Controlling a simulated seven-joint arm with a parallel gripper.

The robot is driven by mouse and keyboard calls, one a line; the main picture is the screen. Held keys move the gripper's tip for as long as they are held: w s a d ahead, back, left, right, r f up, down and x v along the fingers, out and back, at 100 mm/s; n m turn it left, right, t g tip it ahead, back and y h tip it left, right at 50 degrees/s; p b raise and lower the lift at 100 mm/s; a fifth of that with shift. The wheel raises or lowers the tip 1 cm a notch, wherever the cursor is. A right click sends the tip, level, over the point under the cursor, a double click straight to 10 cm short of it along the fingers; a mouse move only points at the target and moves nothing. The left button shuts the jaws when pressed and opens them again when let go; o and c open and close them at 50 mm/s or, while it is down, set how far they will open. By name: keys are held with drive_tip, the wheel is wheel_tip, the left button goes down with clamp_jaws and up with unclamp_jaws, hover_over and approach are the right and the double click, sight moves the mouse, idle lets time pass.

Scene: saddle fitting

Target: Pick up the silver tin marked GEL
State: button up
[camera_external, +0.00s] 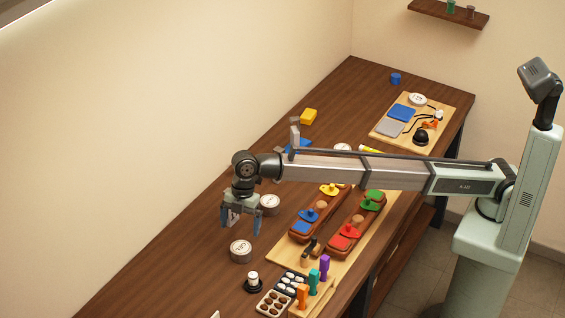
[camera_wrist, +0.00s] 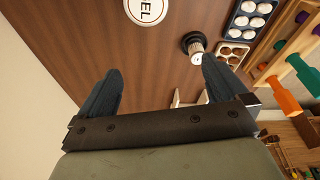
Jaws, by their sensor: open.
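The silver tin marked GEL (camera_external: 240,251) stands on the brown table, with a white round lid label. In the wrist view the tin (camera_wrist: 148,10) is cut off by the top edge, and only the letters EL show clearly. My gripper (camera_external: 241,222) is open, with two blue fingers pointing down. It is above the table, a little behind the tin in the external view, and not touching it. In the wrist view the space between my fingertips (camera_wrist: 163,76) holds only bare wood.
A similar tin (camera_external: 269,204) stands right of my gripper, its label unclear. A black-and-white knob (camera_external: 252,282) and a tray of white pieces (camera_external: 290,283) are near the GEL tin. A board with coloured-handled blocks (camera_external: 345,232) lies to the right. The table left of the tin is clear.

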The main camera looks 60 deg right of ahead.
sight(241, 247)
drive_tip(key=shift+h, duration=0.6)
drive_tip(key=d+f, duration=0.1)
drive_tip(key=f, duration=0.2)
drive_tip(key=w+d+f, duration=0.1)
drive_tip(key=f, duration=0.2)
drive_tip(key=w+d+f, duration=0.1)
drive_tip(key=f, duration=0.2)
drive_tip(key=shift+f, duration=0.1)
drive_tip(key=shift+w+a+f, duration=0.1)
drive_tip(key=shift+a+f, duration=0.05)
drive_tip(key=shift+f, duration=1.15)
drive_tip(key=shift+a+f, duration=0.15)
drive_tip(key=shift+f, duration=1.15)
drive_tip(key=c, duration=1.2)
